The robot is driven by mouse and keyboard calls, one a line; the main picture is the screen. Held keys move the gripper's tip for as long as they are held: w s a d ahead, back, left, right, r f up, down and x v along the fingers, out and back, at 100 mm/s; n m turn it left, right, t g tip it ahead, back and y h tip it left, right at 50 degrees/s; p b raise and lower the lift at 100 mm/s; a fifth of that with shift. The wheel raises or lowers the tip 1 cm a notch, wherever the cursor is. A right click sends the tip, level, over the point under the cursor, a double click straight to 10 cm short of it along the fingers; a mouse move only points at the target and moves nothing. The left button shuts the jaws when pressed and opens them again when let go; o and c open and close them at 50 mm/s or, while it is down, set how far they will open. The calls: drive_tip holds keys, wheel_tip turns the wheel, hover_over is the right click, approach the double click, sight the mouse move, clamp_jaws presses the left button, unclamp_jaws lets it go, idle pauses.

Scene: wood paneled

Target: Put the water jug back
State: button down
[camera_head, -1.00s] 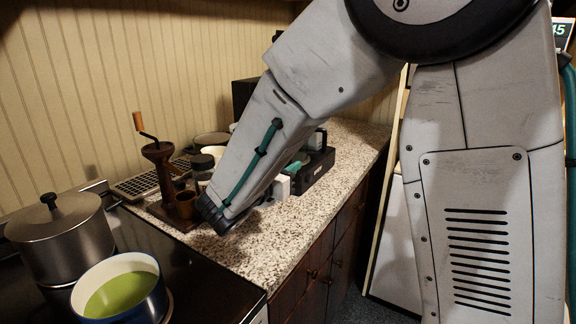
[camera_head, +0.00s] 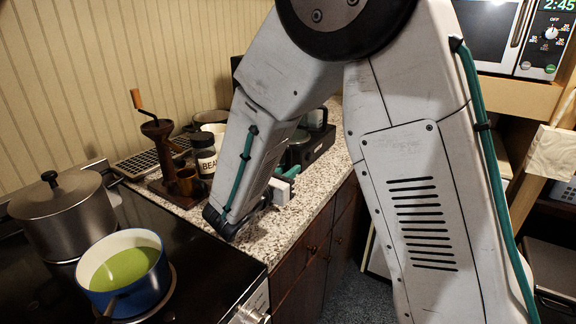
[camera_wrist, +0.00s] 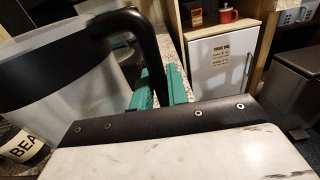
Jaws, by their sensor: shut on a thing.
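The water jug (camera_wrist: 75,90) fills the left of the wrist view, with a translucent grey body, a dark rim and a black curved handle (camera_wrist: 150,50). The green fingers of my gripper (camera_wrist: 156,90) are shut on the handle. In the head view my gripper (camera_head: 284,178) is low over the speckled counter, beyond my forearm, which hides part of the area. I cannot tell from these views whether the jug touches the counter.
A jar labelled BEA (camera_head: 204,158) and a brown hand grinder (camera_head: 165,150) stand left of my forearm. A steel pot (camera_head: 62,215) and a blue pot (camera_head: 125,270) sit on the stove. The counter's right edge is close.

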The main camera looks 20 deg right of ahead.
drive_tip(key=shift+f, duration=0.4)
idle(0.5)
drive_tip(key=c, duration=1.3)
unclamp_jaws()
drive_tip(key=shift+s+a, duration=0.1)
drive_tip(key=v, duration=0.7)
drive_tip(key=shift+s+a, duration=0.15)
drive_tip(key=shift+a, duration=0.1)
